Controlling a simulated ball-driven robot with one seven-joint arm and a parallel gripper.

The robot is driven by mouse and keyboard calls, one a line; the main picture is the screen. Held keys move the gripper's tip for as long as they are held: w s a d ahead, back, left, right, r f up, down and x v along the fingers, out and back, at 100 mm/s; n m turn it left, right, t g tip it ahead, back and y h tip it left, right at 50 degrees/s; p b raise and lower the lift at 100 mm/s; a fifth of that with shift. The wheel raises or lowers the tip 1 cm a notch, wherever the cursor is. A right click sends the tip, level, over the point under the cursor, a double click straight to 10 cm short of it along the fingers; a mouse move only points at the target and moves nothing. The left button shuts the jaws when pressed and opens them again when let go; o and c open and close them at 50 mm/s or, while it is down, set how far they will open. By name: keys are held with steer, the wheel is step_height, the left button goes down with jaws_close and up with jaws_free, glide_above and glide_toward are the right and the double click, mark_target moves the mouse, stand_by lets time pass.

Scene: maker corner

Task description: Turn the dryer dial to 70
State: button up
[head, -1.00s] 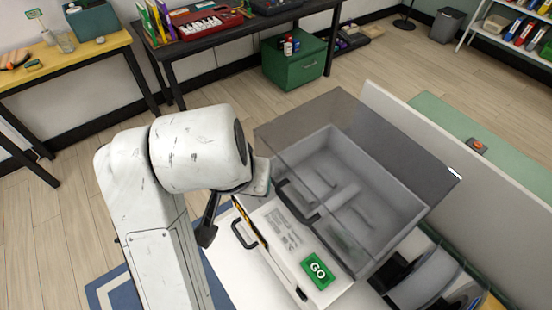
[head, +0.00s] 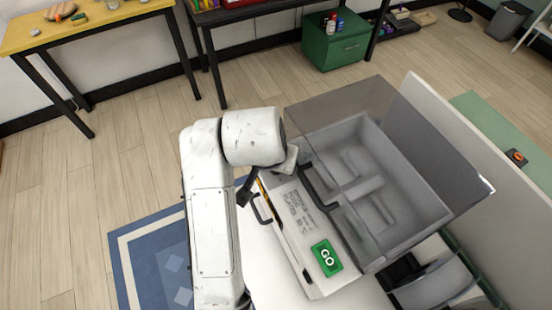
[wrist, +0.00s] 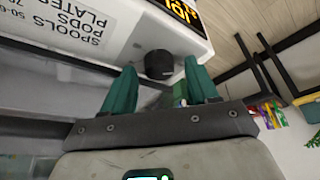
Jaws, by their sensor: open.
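The dial is hidden in the head view.
A black loop handle (head: 262,208) sticks out at the dryer's front. A low pale wall (head: 480,150) stands behind the dryer. A blue rug (head: 150,265) and open wooden floor lie to the left. A yellow table (head: 85,28) and green cabinet (head: 338,47) are farther back.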

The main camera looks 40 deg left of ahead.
steer(key=shift+f, duration=0.1)
steer(key=shift+c, duration=0.4)
steer(key=c, duration=0.9)
